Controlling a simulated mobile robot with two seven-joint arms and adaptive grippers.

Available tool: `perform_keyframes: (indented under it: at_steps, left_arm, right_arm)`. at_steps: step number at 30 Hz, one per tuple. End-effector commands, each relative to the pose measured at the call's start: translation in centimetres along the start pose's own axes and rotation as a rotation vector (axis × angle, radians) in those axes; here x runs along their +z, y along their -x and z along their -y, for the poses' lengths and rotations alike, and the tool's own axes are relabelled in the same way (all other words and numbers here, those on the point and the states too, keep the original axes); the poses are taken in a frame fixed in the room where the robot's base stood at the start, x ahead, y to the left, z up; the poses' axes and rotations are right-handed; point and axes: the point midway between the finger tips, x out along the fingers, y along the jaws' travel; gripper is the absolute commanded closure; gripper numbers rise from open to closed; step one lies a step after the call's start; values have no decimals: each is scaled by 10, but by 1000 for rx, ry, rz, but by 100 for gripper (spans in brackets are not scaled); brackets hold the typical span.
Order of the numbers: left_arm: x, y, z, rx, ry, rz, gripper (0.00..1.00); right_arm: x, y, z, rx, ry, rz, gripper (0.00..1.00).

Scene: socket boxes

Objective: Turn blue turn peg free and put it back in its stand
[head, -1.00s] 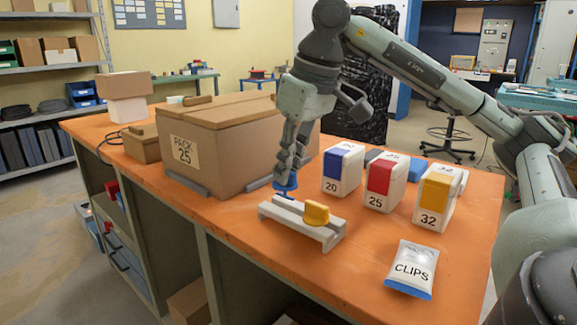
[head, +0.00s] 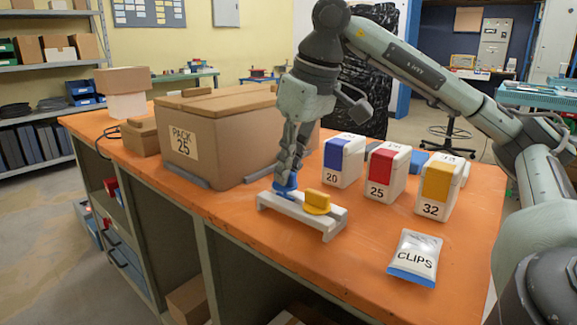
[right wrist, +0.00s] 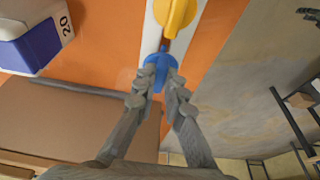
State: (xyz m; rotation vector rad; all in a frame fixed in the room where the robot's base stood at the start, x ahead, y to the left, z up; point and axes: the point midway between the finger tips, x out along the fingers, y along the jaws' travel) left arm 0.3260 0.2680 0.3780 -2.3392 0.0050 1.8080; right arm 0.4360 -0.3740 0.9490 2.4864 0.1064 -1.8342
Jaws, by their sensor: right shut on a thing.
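The blue turn peg (head: 285,187) is at the left end of the low grey-white stand (head: 327,228). My right gripper (head: 286,178) points down from above and is shut on the peg's blue head. The right wrist view shows both fingertips (right wrist: 160,80) at the blue peg (right wrist: 158,67). The peg looks upright, with its head at the stand's top; how deep its shaft sits is hidden. A yellow turn peg (head: 317,202) stands in the same stand, to the right of the blue one. My left gripper is not in view.
A large carton marked PACK 25 (head: 225,145) stands close left of the gripper. Boxes marked 20 (head: 343,162), 25 (head: 387,175) and 32 (head: 436,190) stand to the right. A CLIPS bag (head: 414,257) lies near the front right. The orange tabletop around the stand is clear.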

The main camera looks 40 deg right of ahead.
Motion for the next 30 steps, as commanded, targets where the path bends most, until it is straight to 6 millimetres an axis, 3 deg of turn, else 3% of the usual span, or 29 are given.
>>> perform_keyframes:
  at_steps: [30]
  left_arm:
    - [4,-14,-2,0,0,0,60]
  right_arm:
    - [4,-14,0,0,0,0,100]
